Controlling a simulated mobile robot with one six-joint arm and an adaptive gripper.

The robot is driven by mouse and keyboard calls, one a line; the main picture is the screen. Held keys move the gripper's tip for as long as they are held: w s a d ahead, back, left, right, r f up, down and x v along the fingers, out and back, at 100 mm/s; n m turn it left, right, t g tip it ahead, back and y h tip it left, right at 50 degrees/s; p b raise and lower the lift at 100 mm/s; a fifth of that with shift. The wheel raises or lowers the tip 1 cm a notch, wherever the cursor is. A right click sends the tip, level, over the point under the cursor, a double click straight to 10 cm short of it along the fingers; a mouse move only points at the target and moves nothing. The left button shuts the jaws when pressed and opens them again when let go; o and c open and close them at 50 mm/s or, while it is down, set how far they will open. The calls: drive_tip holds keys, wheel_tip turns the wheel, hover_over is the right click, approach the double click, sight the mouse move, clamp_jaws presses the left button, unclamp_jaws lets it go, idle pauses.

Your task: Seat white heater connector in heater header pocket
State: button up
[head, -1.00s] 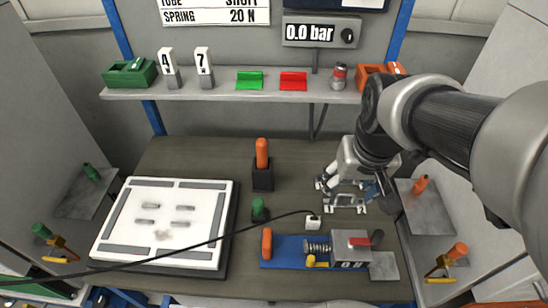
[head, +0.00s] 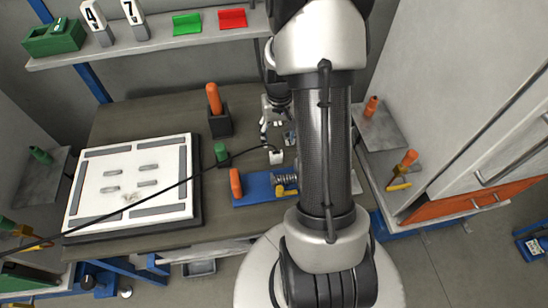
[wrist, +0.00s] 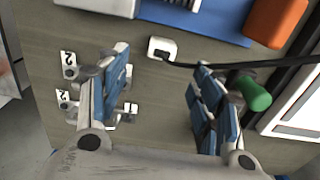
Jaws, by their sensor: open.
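The white connector (head: 276,157) is a small white block on the table at the end of a black cable, just behind the blue fixture. It also shows at the top middle of the wrist view (wrist: 160,46), where the cable meets a dark opening in it. My gripper (wrist: 163,66) is open and empty, its blue-padded fingers spread on either side of the connector in the picture, apart from it. In the head view my gripper (head: 273,126) appears behind the connector, partly hidden by my arm. I cannot make out the header pocket with certainty.
The blue fixture (head: 254,190) with a spring and orange handle is close in front. A green-handled tool (head: 221,153) and an orange-handled holder (head: 219,121) stand left. The black cable (head: 160,192) crosses a white panel (head: 92,205). Number plates (wrist: 68,66) lie near the left finger.

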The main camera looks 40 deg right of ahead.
drive_tip(key=b, duration=0.1)
hover_over(276, 153)
drive_tip(key=f, duration=0.5)
drive_tip(key=shift+s, duration=0.4)
drive_tip(key=shift+w+f+b, duration=0.2)
drive_tip(key=shift+f+b, duration=0.45)
drive_tip(key=shift+f, duration=0.8)
drive_tip(key=shift+w+f+b, duration=0.2)
drive_tip(key=shift+f+b, duration=0.45)
drive_tip(key=shift+f, duration=0.8)
drive_tip(key=shift+r, duration=0.1)
drive_tip(key=c, duration=1.1)
wheel_tip(276, 153, up, 20)
drive_tip(key=p, duration=0.6)
drive_tip(key=shift+c, duration=0.3)
